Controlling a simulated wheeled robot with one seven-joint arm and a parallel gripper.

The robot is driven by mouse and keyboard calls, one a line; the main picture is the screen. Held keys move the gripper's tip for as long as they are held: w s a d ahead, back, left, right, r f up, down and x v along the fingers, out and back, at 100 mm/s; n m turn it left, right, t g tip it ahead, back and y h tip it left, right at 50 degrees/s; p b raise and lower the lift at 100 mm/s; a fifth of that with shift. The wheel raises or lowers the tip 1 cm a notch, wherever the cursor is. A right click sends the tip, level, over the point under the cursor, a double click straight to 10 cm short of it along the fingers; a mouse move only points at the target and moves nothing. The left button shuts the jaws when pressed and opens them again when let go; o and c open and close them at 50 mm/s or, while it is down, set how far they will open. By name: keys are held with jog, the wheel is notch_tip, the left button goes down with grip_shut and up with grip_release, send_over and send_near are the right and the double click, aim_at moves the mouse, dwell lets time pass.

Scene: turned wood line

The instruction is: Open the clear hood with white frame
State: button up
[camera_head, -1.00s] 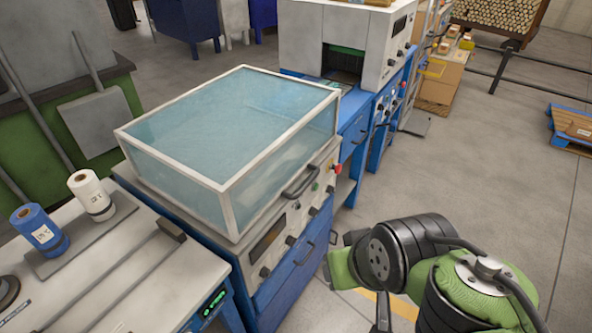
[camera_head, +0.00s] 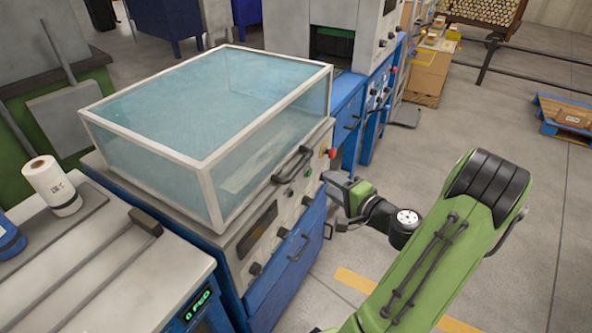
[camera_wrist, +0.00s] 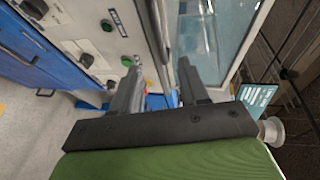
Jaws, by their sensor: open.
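The clear hood with white frame (camera_head: 215,120) sits shut on top of a blue and grey machine, left of centre in the head view. Its dark handle (camera_head: 292,165) is on the front side, low down. My gripper (camera_head: 335,182) is in front of the machine, to the right of the handle and a little below it. In the wrist view my gripper (camera_wrist: 155,90) is open and its two dark fingers point toward the machine. The hood's clear side (camera_wrist: 215,45) shows at the upper right there. I see nothing clearly held between the fingers.
The machine's front panel (camera_head: 275,225) carries knobs and buttons, with a red button (camera_head: 332,153) near the handle. A bench with a white roll (camera_head: 52,187) stands at the left. Another white and blue machine (camera_head: 350,35) stands behind.

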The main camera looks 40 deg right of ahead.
aim_at(302, 167)
jog(key=x, duration=1.2)
jog(key=shift+w+a+f+b, duration=0.1)
jog(key=shift+b, duration=0.2)
grip_shut()
